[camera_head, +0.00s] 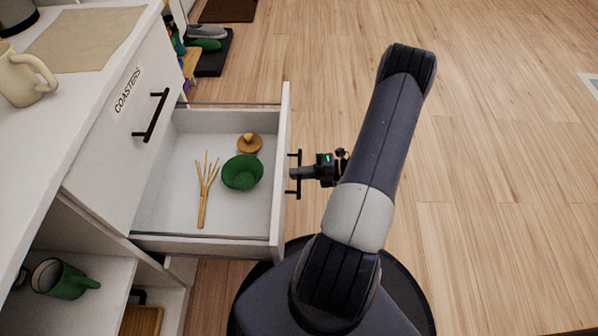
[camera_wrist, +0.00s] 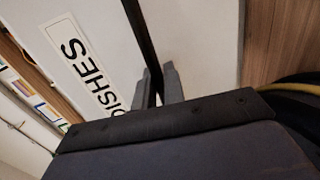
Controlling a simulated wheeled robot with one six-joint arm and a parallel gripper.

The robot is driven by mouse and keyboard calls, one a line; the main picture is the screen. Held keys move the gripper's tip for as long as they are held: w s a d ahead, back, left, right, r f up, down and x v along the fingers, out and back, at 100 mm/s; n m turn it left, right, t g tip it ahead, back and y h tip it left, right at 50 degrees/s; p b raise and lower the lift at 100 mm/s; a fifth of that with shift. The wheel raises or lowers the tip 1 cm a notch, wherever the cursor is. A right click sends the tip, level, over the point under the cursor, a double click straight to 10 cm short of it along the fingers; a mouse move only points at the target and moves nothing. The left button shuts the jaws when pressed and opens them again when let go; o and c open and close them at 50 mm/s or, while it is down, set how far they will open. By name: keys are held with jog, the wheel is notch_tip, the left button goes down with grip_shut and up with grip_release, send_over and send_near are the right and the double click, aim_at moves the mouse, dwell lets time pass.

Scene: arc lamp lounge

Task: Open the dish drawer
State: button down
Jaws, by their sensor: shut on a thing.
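The dish drawer (camera_head: 286,140) is pulled far out from the white cabinet in the head view. Inside it lie a green bowl (camera_head: 242,172), a wooden fork-like utensil (camera_head: 206,190) and a small wooden lid-like piece (camera_head: 249,142). Its front carries a DISHES label (camera_wrist: 88,72) in the wrist view. My gripper (camera_head: 296,174) is at the drawer's outer face, shut on the black bar handle (camera_wrist: 141,30). In the wrist view the two fingers (camera_wrist: 157,88) stand on either side of the bar.
A closed drawer labelled COASTERS (camera_head: 128,91) has its own black handle (camera_head: 151,115). A beige mug (camera_head: 25,78) stands on the counter. A green mug (camera_head: 64,279) lies on a lower shelf. Shoes (camera_head: 207,38) sit on a dark mat behind. Wooden floor (camera_head: 490,180) is clear at right.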

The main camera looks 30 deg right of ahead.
jog(key=c, duration=1.6)
grip_release()
jog(key=p+v, duration=0.2)
jog(key=v, duration=0.9)
jog(key=shift+w+a, duration=0.1)
jog(key=shift+a, duration=0.1)
jog(key=b+x, duration=0.2)
jog(key=x, duration=0.8)
jog(key=shift+w+a+f, duration=0.1)
jog(key=shift+w+a, duration=0.15)
jog(key=shift+a, duration=0.1)
